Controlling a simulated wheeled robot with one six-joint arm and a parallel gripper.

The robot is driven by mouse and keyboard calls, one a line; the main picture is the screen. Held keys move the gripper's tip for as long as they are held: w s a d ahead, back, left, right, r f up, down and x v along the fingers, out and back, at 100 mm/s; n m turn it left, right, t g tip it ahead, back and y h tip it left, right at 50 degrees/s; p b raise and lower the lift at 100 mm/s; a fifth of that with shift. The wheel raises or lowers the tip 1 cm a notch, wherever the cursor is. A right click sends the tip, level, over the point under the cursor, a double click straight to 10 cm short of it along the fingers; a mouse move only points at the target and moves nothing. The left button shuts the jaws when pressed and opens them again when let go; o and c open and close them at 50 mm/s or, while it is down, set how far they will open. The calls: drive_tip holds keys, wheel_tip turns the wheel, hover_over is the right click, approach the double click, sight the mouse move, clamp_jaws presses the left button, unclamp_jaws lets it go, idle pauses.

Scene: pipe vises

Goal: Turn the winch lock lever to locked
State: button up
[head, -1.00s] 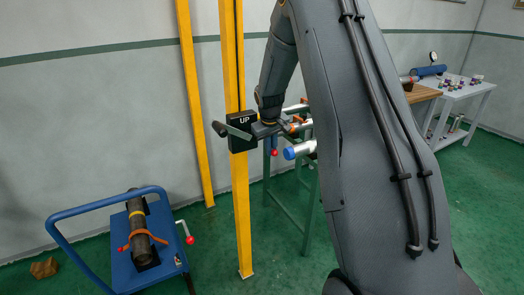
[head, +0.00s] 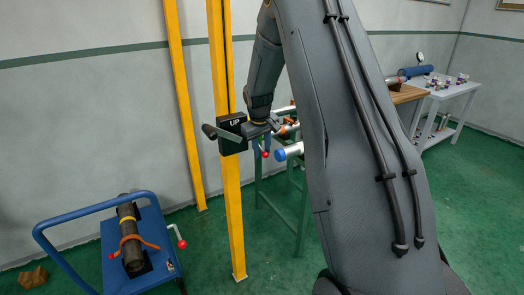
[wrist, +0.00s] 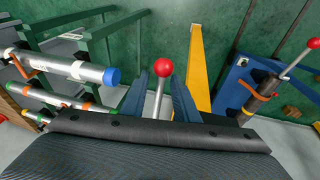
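The winch is a black box marked UP (head: 232,135) on a yellow post (head: 229,200), with a dark-gripped crank (head: 210,131) on its left. The lock lever is a thin metal rod with a red ball (head: 265,153), just right of the box. The lever's red ball shows large at the middle of the wrist view (wrist: 163,67). My gripper (wrist: 160,90) has its two blue fingers apart, one on each side of the lever rod. I see gaps beside the rod, but its lower end is hidden by my wrist. In the head view my gripper (head: 262,142) is small.
A green stand holds pipes, one with a blue cap (head: 281,154), close right of the lever. A blue cart (head: 130,265) carries a strapped dark pipe and its own red-balled lever (head: 181,243). A white table (head: 450,95) stands back right. Green floor is clear between.

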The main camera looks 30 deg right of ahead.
drive_tip(key=b+v, duration=0.2)
drive_tip(key=v, duration=0.5)
drive_tip(key=shift+r, duration=0.2)
drive_tip(key=s+a+f, duration=0.1)
drive_tip(key=s+a, duration=0.5)
drive_tip(key=s, duration=0.4)
drive_tip(key=s+a+f+g+y, duration=0.1)
drive_tip(key=s+a+f, duration=0.1)
drive_tip(key=s+a, duration=0.4)
drive_tip(key=s+a+f+y, duration=0.1)
drive_tip(key=s+a, duration=0.6)
drive_tip(key=s, duration=0.8)
drive_tip(key=shift+f+m+g, duration=0.2)
drive_tip(key=shift+m+g, duration=0.1)
